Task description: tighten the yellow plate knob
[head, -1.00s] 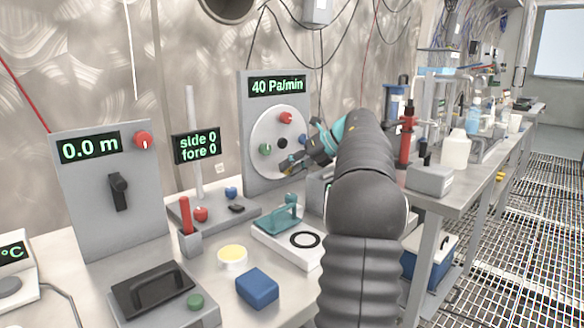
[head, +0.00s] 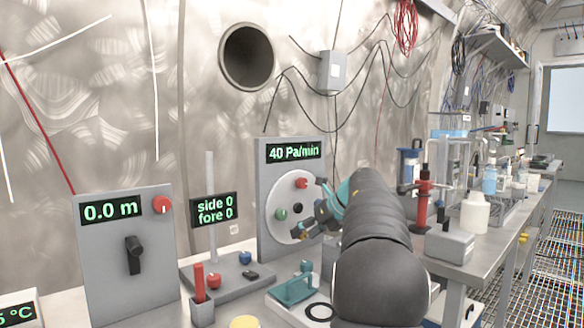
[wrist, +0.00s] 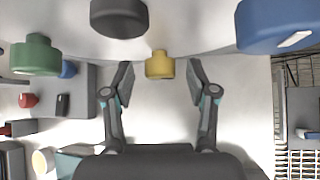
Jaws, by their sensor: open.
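The round white plate (head: 275,198) stands upright on a grey panel, with several coloured knobs on its face. In the wrist view, the yellow knob (wrist: 160,65) stands between the two fingertips, with a gap on each side. My gripper (wrist: 160,78) is open around it and touches neither side. In the head view, my gripper (head: 311,213) is at the right part of the plate and largely hides the yellow knob. The panel's display (head: 294,151) reads 40 Pa/min.
Beside the yellow knob are the green knob (wrist: 36,56), the dark centre knob (wrist: 118,18) and the blue knob (wrist: 278,26). The red knob (head: 302,183) is near the plate's top. A side/fore stand (head: 214,209) is left of the panel.

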